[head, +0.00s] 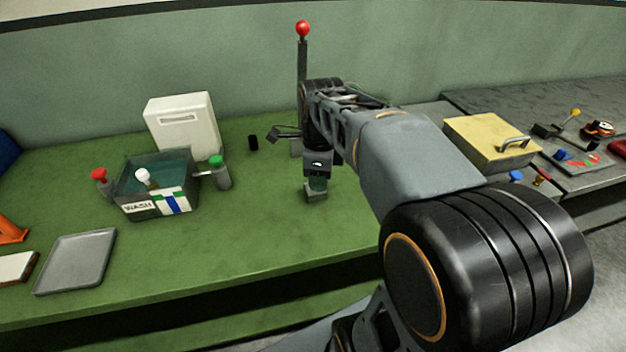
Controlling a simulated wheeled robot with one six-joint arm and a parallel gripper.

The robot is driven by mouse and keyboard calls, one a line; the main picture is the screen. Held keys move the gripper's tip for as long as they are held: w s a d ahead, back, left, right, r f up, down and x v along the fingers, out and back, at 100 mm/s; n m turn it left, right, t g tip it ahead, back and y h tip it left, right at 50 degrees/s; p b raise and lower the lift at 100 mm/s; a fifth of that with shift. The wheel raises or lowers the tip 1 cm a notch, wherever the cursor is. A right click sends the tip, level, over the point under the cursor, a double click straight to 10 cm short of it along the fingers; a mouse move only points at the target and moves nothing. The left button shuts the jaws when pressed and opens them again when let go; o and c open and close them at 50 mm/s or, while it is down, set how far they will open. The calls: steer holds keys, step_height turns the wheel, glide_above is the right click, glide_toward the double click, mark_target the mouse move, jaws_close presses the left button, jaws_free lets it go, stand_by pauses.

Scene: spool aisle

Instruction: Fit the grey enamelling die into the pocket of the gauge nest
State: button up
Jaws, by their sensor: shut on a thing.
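My gripper (317,186) points down over the green bench, near the middle of the view, with its jaws shut. A small grey block (315,195) shows right at the fingertips, low over or on the bench. At this size I cannot tell whether this block is the enamelling die, the gauge nest, or both together. The jaws hide much of what lies between them. I cannot make out a pocket, and no separate gauge nest shows clearly elsewhere. I cannot tell whether the block touches the bench.
A post with a red ball (302,29) stands behind my gripper. To the left are a WASH tank (139,209), a white box (182,125), a green-topped canister (221,175) and a grey tray (77,262). A yellow box (485,137) stands right. The bench front is clear.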

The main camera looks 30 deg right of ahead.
steer(key=w+d+f, duration=0.1)
steer(key=w+f, duration=0.1)
steer(key=w+d+f, duration=0.1)
steer(key=w+f, duration=0.1)
steer(key=w, duration=0.1)
steer(key=w+d+f, duration=0.1)
steer(key=w+f, duration=0.1)
steer(key=w, duration=0.1)
steer(key=shift+w+d+f, duration=0.1)
steer(key=shift+f, duration=0.25)
steer(key=shift+w+d+f, duration=0.25)
steer(key=shift+w+f, duration=0.25)
steer(key=shift+f, duration=0.15)
steer(key=shift+w+f+b, duration=0.1)
steer(key=shift+f+b, duration=0.35)
steer(key=shift+f, duration=1.2)
